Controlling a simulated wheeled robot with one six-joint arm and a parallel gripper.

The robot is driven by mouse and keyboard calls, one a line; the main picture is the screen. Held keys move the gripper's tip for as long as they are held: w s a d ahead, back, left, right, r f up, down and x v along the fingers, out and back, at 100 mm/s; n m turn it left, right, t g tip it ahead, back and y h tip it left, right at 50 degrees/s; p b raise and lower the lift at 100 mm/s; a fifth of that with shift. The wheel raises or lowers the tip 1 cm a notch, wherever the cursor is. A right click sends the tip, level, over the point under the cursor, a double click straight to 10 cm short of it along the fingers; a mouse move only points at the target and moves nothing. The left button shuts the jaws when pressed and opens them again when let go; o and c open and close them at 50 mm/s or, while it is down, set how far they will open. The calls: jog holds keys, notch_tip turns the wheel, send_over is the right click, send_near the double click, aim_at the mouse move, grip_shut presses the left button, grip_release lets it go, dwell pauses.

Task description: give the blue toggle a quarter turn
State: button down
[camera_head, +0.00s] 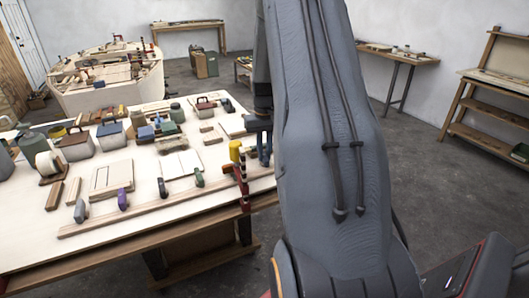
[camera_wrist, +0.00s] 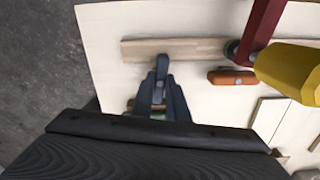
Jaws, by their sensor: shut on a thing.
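The blue toggle (camera_wrist: 162,66) stands upright at the near edge of the wooden rail (camera_wrist: 185,49) in the wrist view, close to the rail's left end. My gripper (camera_wrist: 160,92) has its two dark fingers on either side of the toggle and is shut on it. The toggle's lower part is hidden between the fingers. In the head view my gripper (camera_head: 264,158) is at the right end of the rail, beside my arm. I cannot make out the toggle apart from the fingers there.
A red clamp (camera_wrist: 264,25), a yellow object (camera_wrist: 292,70) and an orange piece (camera_wrist: 232,77) are close on the right in the wrist view. A purple toggle (camera_head: 122,199) and several others line the rail. Tools and boxes crowd the bench behind.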

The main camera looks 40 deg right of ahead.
aim_at(265, 155)
jog(key=shift+w+r+n, duration=0.1)
jog(key=shift+n, duration=0.6)
jog(key=c, duration=1.7)
grip_release()
notch_tip(265, 155, up, 8)
jog(key=shift+f+b, duration=0.15)
jog(key=shift+b, duration=1)
